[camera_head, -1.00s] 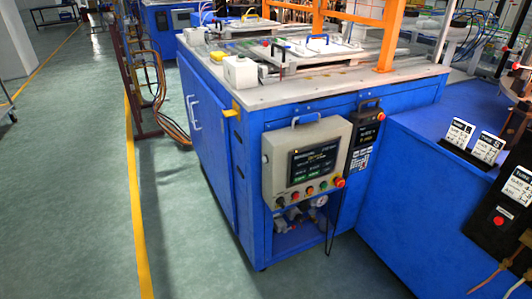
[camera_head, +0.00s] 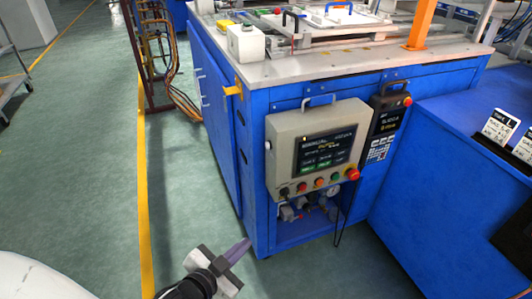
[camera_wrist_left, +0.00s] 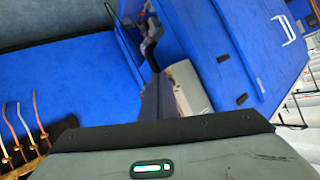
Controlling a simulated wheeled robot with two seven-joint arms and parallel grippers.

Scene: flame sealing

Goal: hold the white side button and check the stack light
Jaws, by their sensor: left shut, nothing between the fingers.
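The grey control box (camera_head: 318,150) hangs on the front of the blue machine. Its white side button (camera_head: 267,145) is a small knob on the box's left side wall. My left gripper (camera_head: 240,248) is shut and empty, below and left of the box, apart from it. In the left wrist view the closed fingers (camera_wrist_left: 158,98) show beside a pale grey body that may be the control box (camera_wrist_left: 188,88). I cannot make out the white button there. No stack light can be made out in the head view. My right gripper is out of view.
The box front has a screen (camera_head: 325,150), a row of coloured buttons and a red stop knob (camera_head: 352,174). A black keypad unit (camera_head: 388,122) stands to its right. A yellow bracket (camera_head: 233,91) juts from the machine's corner.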

